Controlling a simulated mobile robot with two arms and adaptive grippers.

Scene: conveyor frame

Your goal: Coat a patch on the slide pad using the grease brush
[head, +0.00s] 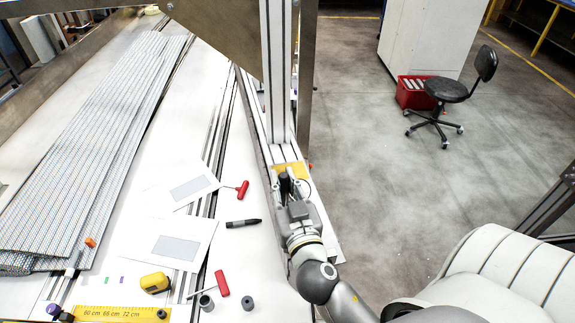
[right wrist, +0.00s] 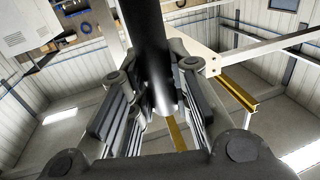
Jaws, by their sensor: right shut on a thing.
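My right gripper (head: 291,190) is over the right edge of the bench, at the foot of the upright post. It is shut on a black cylindrical handle, which looks like the grease brush (head: 284,184). In the right wrist view the black handle (right wrist: 147,45) stands between the two fingers. Its bristles cannot be made out. A yellow patch (head: 290,168) lies just beyond the gripper, partly hidden by it; whether this is the slide pad I cannot tell. My left gripper is not in view.
Two white sheets with grey rectangles (head: 178,248) lie on the bench. Red-handled tools (head: 222,283), a dark marker-like tool (head: 243,223), a yellow tape measure (head: 154,283) and a yellow ruler (head: 120,313) lie nearby. The upright post (head: 276,80) rises beyond the gripper.

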